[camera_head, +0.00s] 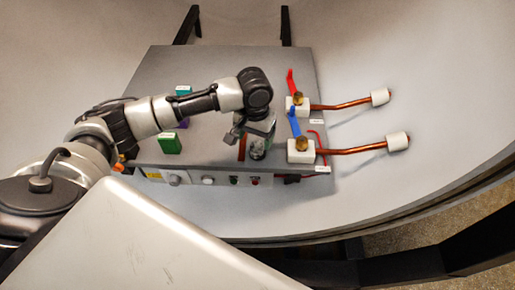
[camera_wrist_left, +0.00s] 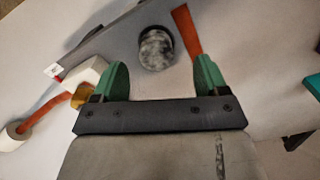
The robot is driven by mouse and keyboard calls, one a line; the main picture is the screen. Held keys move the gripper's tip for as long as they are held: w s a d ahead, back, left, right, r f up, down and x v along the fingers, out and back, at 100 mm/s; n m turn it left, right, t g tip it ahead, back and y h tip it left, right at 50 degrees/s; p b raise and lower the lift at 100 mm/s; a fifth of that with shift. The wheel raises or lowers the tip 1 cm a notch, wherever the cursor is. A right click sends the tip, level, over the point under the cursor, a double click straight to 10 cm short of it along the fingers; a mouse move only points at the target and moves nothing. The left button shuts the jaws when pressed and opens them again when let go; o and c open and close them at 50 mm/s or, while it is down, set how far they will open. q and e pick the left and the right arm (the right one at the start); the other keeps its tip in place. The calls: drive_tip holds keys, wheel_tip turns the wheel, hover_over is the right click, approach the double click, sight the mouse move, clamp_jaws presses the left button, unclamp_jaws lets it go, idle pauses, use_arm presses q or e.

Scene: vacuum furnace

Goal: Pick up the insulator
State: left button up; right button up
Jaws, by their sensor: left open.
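Nothing in view is labelled as the insulator, and I cannot tell which part it is. A short round piece (camera_head: 257,150), mottled grey on top, stands on the grey box near its front edge; it also shows in the left wrist view (camera_wrist_left: 156,48). White cylinders (camera_head: 397,141) (camera_head: 380,97) cap two copper rods. White blocks (camera_head: 301,151) (camera_head: 297,104) hold the rods' other ends. My left gripper (camera_head: 258,131) is over the box beside the mottled piece. Its green fingertips (camera_wrist_left: 162,75) are apart, with nothing gripped between them. My right gripper is out of view.
The grey box (camera_head: 225,65) has knobs (camera_head: 173,180) along its front. A green block (camera_head: 169,143) stands at its left, and a brown-orange strip (camera_head: 242,147) lies by the mottled piece. Red (camera_head: 291,82) and blue (camera_head: 294,121) levers rise at the right. The pale surface behind is clear.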

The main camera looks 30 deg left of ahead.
sight(257, 146)
use_arm(q)
drive_tip(key=f, duration=0.5)
drive_tip(key=shift+w+d+f+p, duration=0.2)
drive_tip(key=shift+w+f+p, duration=0.1)
drive_tip(key=shift+p, duration=0.1)
drive_tip(key=shift+c, duration=0.3)
drive_tip(key=c, duration=1)
drive_tip(key=shift+r, duration=0.2)
